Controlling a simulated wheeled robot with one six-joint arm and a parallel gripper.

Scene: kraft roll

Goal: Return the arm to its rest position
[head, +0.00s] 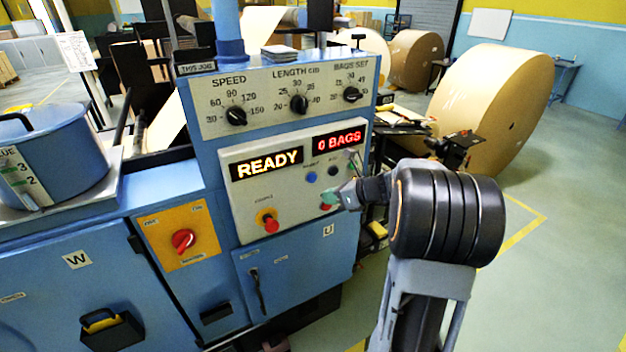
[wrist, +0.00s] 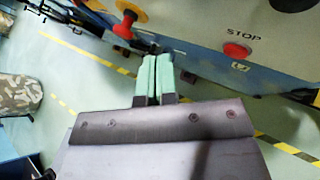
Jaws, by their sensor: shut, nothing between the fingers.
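My gripper (wrist: 153,78) shows in the wrist view with its two green fingers together and nothing between them. In the head view my gripper (head: 330,198) is in front of the lower right of the blue machine's control panel (head: 245,208), beside a red button that it partly covers. In the wrist view the red STOP button (wrist: 236,51) is to the right of the fingertips, apart from them. The panel display (head: 267,163) reads READY, and a second display (head: 339,140) reads 0 BAGS.
A blue pot (head: 55,150) stands on the machine at the left. A red rotary switch (head: 183,240) sits on a yellow plate. Large kraft rolls (head: 490,105) stand at the back right. The floor (head: 560,260) at the right is open, with yellow lines.

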